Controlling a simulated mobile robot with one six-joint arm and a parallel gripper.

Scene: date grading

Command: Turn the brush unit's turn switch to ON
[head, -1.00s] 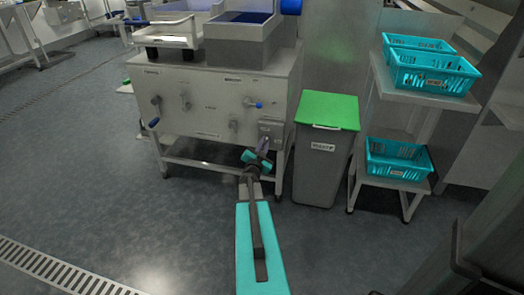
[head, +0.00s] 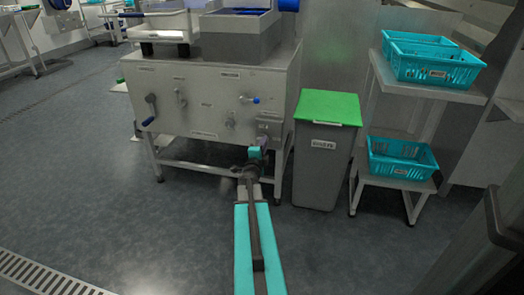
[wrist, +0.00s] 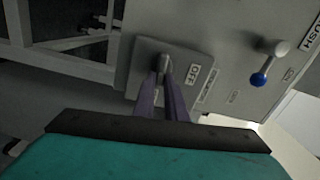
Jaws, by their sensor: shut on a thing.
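The brush unit (head: 215,108) is a grey steel cabinet on legs with several controls on its front. The turn switch (wrist: 162,62) is a small knob on a raised grey plate (wrist: 135,85) in the wrist view. An OFF label (wrist: 193,73) sits beside it; I see no ON label. The plate shows in the head view (head: 270,128) at the front's lower right. My gripper (wrist: 165,75) has its purple fingers closed around the knob, which they partly cover. The knob's exact angle is unclear. In the head view the fingers are hardly visible.
A blue-tipped lever (wrist: 271,62) stands near the plate. A blue-handled crank (head: 150,108) is at the front's left. A green-lidded grey bin (head: 318,165) stands close on the right, beside a rack with teal crates (head: 400,160). Open floor lies left.

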